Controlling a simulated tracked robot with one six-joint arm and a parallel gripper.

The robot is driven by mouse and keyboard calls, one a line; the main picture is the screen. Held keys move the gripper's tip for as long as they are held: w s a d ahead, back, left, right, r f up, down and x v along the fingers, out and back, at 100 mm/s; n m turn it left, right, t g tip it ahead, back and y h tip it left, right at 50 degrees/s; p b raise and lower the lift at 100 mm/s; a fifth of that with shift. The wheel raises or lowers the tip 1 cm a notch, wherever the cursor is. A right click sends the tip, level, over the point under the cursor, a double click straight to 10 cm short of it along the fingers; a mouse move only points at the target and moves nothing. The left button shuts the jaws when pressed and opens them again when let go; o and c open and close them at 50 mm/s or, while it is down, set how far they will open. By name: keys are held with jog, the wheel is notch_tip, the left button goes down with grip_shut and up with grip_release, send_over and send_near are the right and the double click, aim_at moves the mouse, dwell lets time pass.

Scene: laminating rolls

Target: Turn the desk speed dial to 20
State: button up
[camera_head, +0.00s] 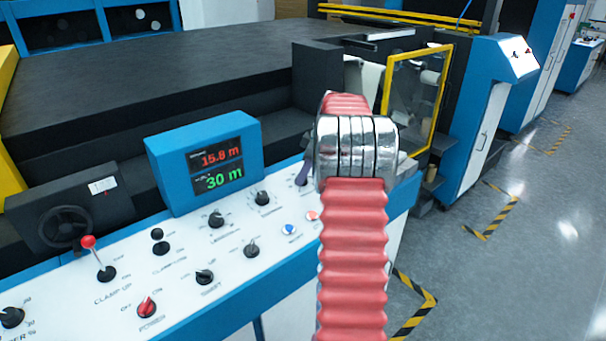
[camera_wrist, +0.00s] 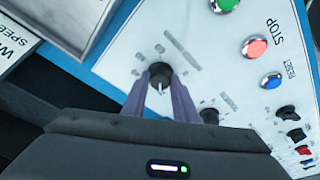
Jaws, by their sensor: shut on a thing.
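In the wrist view, a round black dial (camera_wrist: 159,70) with a white pointer line sits on the white desk panel. My gripper (camera_wrist: 160,85) is shut on this dial, with one grey-purple finger on each side of it. The small print around the dial is too blurred to read. In the head view, my red ribbed arm covers most of this spot. Only a piece of my gripper (camera_head: 303,173) shows at the arm's left edge, and the dial is hidden. The blue display box (camera_head: 205,160) reads 15.8 m in red and 30 m in green.
A red button (camera_wrist: 254,47) marked STOP and a blue button (camera_wrist: 271,81) lie beside my gripper. Several other black knobs, a red-knobbed lever (camera_head: 96,258) and a red power switch (camera_head: 147,307) stand on the panel. The floor right of the desk is open.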

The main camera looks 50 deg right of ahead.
dwell(0.3)
jog(key=o, duration=1.1)
jog(key=shift+c, duration=0.2)
jog(key=v, duration=1.3)
jog(key=shift+r, duration=0.35)
jog(key=shift+s, duration=0.1)
